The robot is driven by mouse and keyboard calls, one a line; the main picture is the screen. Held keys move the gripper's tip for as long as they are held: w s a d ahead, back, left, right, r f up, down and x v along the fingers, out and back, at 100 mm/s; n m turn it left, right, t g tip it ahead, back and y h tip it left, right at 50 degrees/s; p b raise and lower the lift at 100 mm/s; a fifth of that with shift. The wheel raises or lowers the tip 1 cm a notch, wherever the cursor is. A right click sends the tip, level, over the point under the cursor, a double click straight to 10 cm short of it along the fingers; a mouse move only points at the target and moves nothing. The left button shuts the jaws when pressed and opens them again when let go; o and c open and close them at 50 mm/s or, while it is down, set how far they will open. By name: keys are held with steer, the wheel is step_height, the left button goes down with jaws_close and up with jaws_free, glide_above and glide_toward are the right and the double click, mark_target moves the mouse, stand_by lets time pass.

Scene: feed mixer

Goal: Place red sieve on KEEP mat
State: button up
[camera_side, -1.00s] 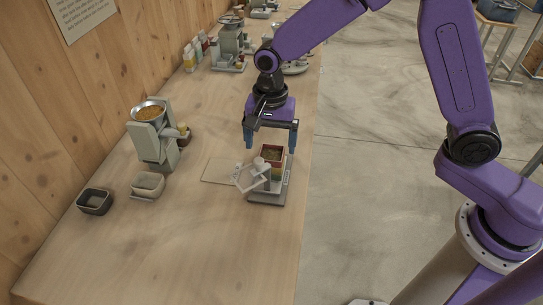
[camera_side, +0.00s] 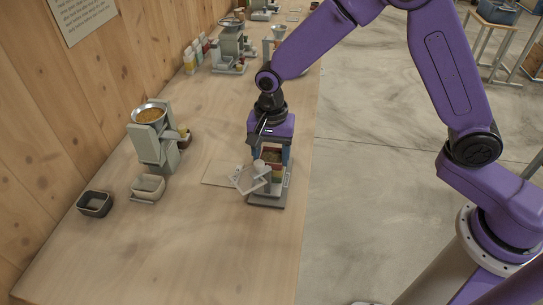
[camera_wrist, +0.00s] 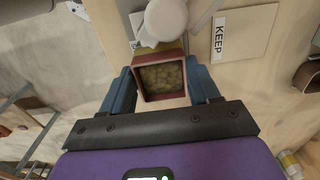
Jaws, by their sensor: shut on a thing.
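The red sieve (camera_wrist: 137,86) is a square frame with greenish-brown pellets inside. It is at the top of a stack on a grey stand; the stack also shows in the side view, where the red sieve (camera_side: 273,152) is partly hidden by my gripper. My gripper (camera_side: 271,157) is lowered over it, with its blue fingers shut on two opposite sides of the red sieve, as the wrist view of my gripper (camera_wrist: 161,88) shows. A yellow layer (camera_wrist: 172,46) lies below the red one. The KEEP mat (camera_side: 219,172) is a flat tan board left of the stand; its label reads clearly on the mat (camera_wrist: 250,32).
A pale tilted frame and round knob (camera_side: 251,178) stand close beside the stack, over the mat's right edge. A grey mill (camera_side: 154,143), a light tray (camera_side: 148,187) and a dark tray (camera_side: 95,203) stand to the left. The front of the table is clear.

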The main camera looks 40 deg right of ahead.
steer(key=shift+r, duration=0.1)
steer(key=shift+r, duration=0.55)
steer(key=s+d+r, duration=0.6)
steer(key=s+r, duration=0.6)
steer(key=s, duration=0.1)
steer(key=w+a+f, duration=0.5)
steer(key=w+a, duration=0.3)
steer(key=w, duration=0.3)
steer(key=w+a+f, duration=0.4)
steer(key=w+a, duration=0.4)
steer(key=w, duration=0.3)
steer(key=f, duration=1)
steer(key=shift+w+f, duration=0.1)
steer(key=shift+w, duration=0.1)
